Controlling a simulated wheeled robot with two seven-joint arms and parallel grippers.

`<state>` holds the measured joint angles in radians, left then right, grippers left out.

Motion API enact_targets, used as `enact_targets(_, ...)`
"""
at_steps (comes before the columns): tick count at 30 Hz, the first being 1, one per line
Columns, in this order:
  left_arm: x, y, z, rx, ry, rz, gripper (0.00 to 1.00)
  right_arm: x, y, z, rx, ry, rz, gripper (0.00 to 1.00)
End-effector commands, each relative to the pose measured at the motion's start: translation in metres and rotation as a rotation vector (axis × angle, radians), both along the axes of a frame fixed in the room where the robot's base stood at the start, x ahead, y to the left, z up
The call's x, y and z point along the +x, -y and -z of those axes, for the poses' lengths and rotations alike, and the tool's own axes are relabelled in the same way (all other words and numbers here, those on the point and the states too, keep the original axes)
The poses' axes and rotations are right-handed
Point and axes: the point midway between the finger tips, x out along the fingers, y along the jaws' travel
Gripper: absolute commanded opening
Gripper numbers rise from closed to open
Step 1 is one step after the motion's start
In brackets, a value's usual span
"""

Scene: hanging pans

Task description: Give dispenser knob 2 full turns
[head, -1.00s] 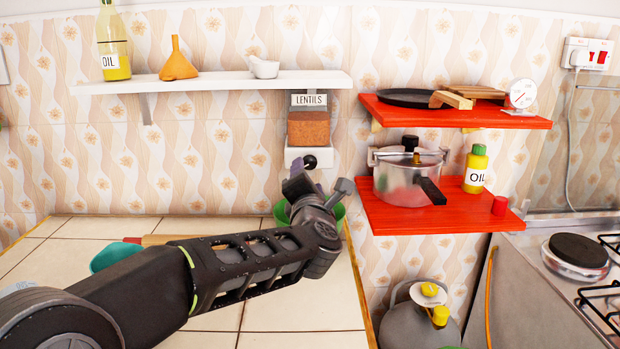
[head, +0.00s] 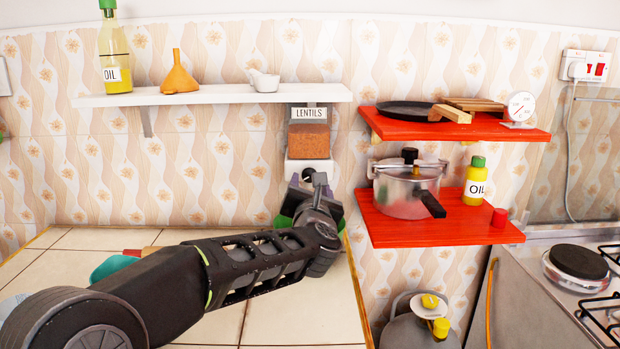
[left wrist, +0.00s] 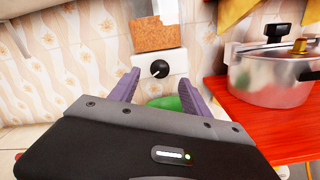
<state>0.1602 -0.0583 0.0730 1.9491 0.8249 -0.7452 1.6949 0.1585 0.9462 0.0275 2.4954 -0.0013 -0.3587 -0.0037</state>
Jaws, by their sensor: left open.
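The lentil dispenser (head: 308,137) hangs under the white shelf, with a LENTILS label and brown contents above a white base. In the left wrist view its black round knob (left wrist: 159,69) with a light mark sits on the white front. My left gripper (head: 309,188) is just below and in front of the dispenser, partly covering the knob area in the head view. In the left wrist view the purple fingers (left wrist: 161,78) are open, one on each side below the knob, with nothing between them. The knob looks clear of both fingers. My right gripper is not in view.
A green bowl (left wrist: 172,103) is below the dispenser, mostly hidden by my gripper. Red shelves (head: 400,228) with a pressure cooker (head: 402,195) and oil bottle (head: 477,182) are close on the right. The white shelf (head: 215,95) is above. Tiled counter lies below.

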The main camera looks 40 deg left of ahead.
Motion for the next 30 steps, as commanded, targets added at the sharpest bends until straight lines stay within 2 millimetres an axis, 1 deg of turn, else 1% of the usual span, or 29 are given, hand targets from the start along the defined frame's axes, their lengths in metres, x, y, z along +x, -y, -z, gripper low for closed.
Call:
enact_targets(3, 0.016, -0.012, -0.001, -0.001, -0.001, -0.002, 0.55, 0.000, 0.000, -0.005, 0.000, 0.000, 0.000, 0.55)
enact_targets(6, 0.028, -0.021, -0.001, 0.000, -0.002, 0.001, 0.55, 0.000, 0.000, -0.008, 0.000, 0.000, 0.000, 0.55)
enact_targets(9, 0.035, -0.027, 0.000, -0.001, -0.001, -0.001, 0.55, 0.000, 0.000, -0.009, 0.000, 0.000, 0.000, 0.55)
enact_targets(12, 0.039, -0.030, 0.000, 0.000, 0.000, 0.000, 0.55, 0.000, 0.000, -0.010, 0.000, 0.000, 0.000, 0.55)
enact_targets(20, 0.039, -0.030, 0.000, 0.000, 0.000, 0.000, 0.55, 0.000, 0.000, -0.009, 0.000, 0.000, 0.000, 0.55)
enact_targets(30, 0.039, -0.030, 0.000, 0.000, 0.000, 0.000, 0.27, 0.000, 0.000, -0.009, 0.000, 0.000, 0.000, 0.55)
